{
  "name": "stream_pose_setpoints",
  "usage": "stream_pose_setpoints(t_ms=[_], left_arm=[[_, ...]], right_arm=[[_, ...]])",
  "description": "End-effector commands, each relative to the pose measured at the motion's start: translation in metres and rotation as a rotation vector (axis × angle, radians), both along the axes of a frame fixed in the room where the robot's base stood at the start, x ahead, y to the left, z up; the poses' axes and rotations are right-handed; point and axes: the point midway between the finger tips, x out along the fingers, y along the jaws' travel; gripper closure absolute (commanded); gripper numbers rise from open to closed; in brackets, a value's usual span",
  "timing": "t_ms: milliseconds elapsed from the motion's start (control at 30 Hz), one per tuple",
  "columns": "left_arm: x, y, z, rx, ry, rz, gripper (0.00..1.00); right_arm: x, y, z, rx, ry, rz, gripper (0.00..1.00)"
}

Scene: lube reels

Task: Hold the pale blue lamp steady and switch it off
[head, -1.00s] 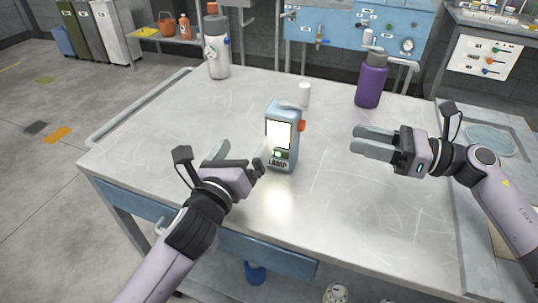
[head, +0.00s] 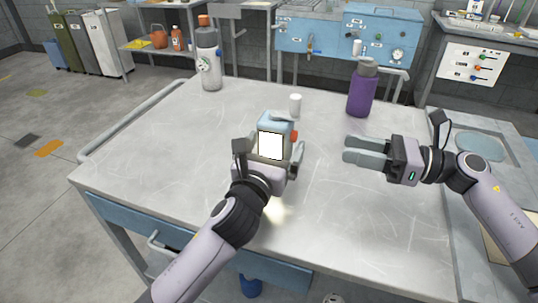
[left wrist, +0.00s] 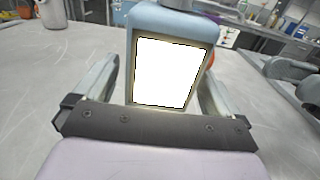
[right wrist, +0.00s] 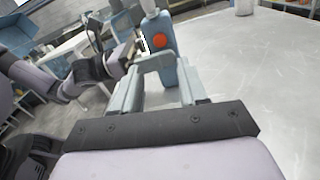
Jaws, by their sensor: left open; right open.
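The pale blue lamp (head: 270,144) stands upright on the metal table, its front panel glowing white. It also shows in the left wrist view (left wrist: 172,22). An orange-red button (head: 294,136) is on its right side and faces the camera in the right wrist view (right wrist: 158,40). My left gripper (head: 270,150) is open at the lamp's front, with one finger on each side; contact is unclear. Its palm hides the lamp's lower part. My right gripper (head: 364,151) is open and empty, to the right of the lamp and apart from it, pointing toward the button side.
A purple bottle (head: 361,92) is at the back right and a grey bottle (head: 208,62) at the back left. The table (head: 150,150) is clear on both sides. A rail (head: 120,125) runs along its left edge.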

Motion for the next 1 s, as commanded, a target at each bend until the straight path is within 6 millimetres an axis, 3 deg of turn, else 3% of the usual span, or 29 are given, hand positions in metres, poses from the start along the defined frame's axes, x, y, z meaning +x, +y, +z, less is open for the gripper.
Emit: stream_pose_setpoints(t_ms=[400, 467, 633, 667, 767, 800, 1000], left_arm=[[0.0066, -0.0019, 0.0001, -0.001, 0.000, 0.000, 0.02], [0.0066, -0.0019, 0.0001, -0.001, 0.000, 0.000, 0.18], [0.0064, -0.0018, 0.0000, -0.001, 0.000, 0.000, 0.74], [0.0064, -0.0018, -0.0001, -0.001, 0.000, 0.000, 0.74], [0.0063, -0.0018, -0.0001, -0.001, 0.000, 0.000, 0.74], [0.0063, -0.0018, -0.0002, -0.001, 0.000, 0.000, 0.74], [0.0063, -0.0018, -0.0004, -0.001, 0.001, 0.000, 0.74]], right_arm=[[0.0000, 0.0000, 0.0000, 0.000, 0.000, 0.000, 0.57], [0.0000, 0.0000, 0.0000, 0.000, 0.000, 0.000, 0.57], [0.0000, 0.0000, 0.0000, 0.000, 0.000, 0.000, 0.57], [0.0000, 0.0000, 0.0000, 0.000, 0.000, 0.000, 0.64], [0.0000, 0.0000, 0.0000, 0.000, 0.000, 0.000, 0.96], [0.0000, 0.0000, 0.0000, 0.000, 0.000, 0.000, 1.00], [0.0000, 0.0000, 0.0000, 0.000, 0.000, 0.000, 1.00]])
